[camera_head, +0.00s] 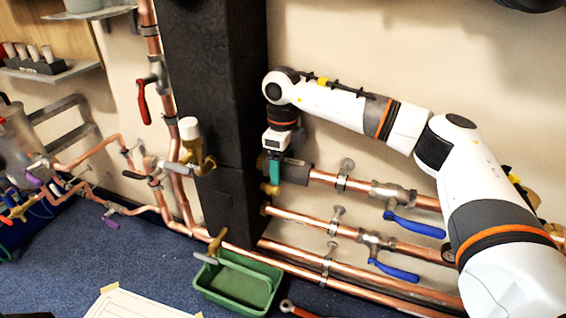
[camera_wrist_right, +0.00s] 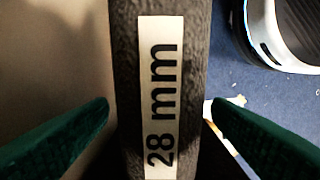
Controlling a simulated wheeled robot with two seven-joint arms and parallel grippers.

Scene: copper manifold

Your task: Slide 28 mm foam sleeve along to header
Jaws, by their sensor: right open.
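A dark grey foam sleeve (camera_head: 298,173) sits around the upper copper pipe (camera_head: 325,178), close to the right side of the tall black block (camera_head: 215,110), which may be the header. In the right wrist view the sleeve (camera_wrist_right: 192,60) runs up the picture with a white "28 mm" label (camera_wrist_right: 160,90) facing me. My right gripper (camera_head: 274,172) is at the sleeve's left part, with green fingers. In the wrist view the fingers (camera_wrist_right: 159,104) stand on either side of the sleeve, open, with gaps showing. The gripper hides the sleeve's left end, so contact with the block cannot be told. My left gripper is not in view.
Lower copper pipes run parallel below, with blue lever valves (camera_head: 412,225) to the right. A clip (camera_head: 343,175) holds the upper pipe right of the sleeve. A green tray (camera_head: 237,285) stands on the blue floor. Pipes and a red-handled valve (camera_head: 143,103) are left of the block.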

